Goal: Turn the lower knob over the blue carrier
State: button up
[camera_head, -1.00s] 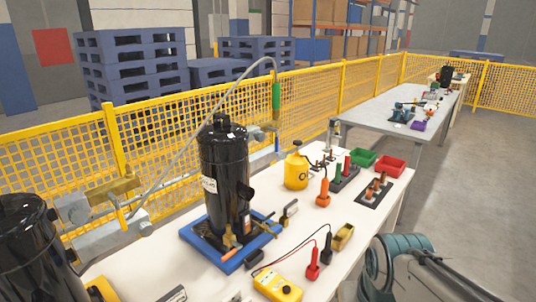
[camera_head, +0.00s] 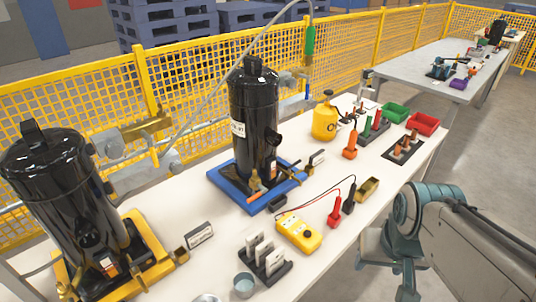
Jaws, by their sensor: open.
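The blue carrier (camera_head: 222,184) sits on the white bench and bears an upright black cylinder (camera_head: 252,115). The cylinder hides part of that pipework. The lower knob is too small to make out for certain. My gripper (camera_head: 384,272) is low at the right, in front of the bench edge. Its fingers look apart and empty, well away from the valve fittings.
A yellow carrier (camera_head: 155,258) with another black cylinder (camera_head: 65,195) stands at left. A yellow meter (camera_head: 298,233), yellow bottle (camera_head: 325,121) and red bin (camera_head: 423,123) are on the bench. Yellow fence (camera_head: 200,88) runs behind. Floor is clear at right.

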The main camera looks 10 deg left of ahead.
aim_at(313, 103)
jog(key=u, duration=0.7)
jog(key=k, duration=0.8)
jog(key=z, duration=1.45)
jog(key=i, duration=1.95)
jog(key=u, duration=0.6)
